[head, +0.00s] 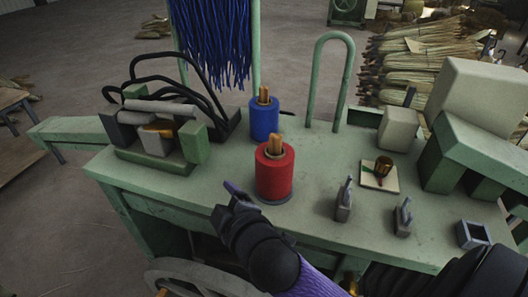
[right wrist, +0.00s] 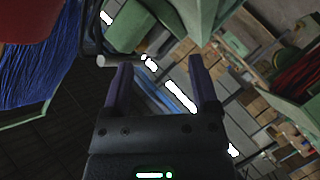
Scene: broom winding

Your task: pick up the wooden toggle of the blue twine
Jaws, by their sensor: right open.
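The blue twine spool (head: 264,120) stands upright on the green bench, with its wooden toggle (head: 263,96) sticking up from its top. The red twine spool (head: 274,176) stands in front of it, with a similar wooden toggle (head: 275,144) on top. The blue toggle cannot be made out in that view. My left gripper is not in view.
Blue strands (head: 213,40) hang from a green frame behind the spools. A clamp device (head: 155,135) with black tubes is at the left. A green hoop (head: 313,85), a small tray (head: 380,178) and grey metal holders (head: 343,203) stand to the right.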

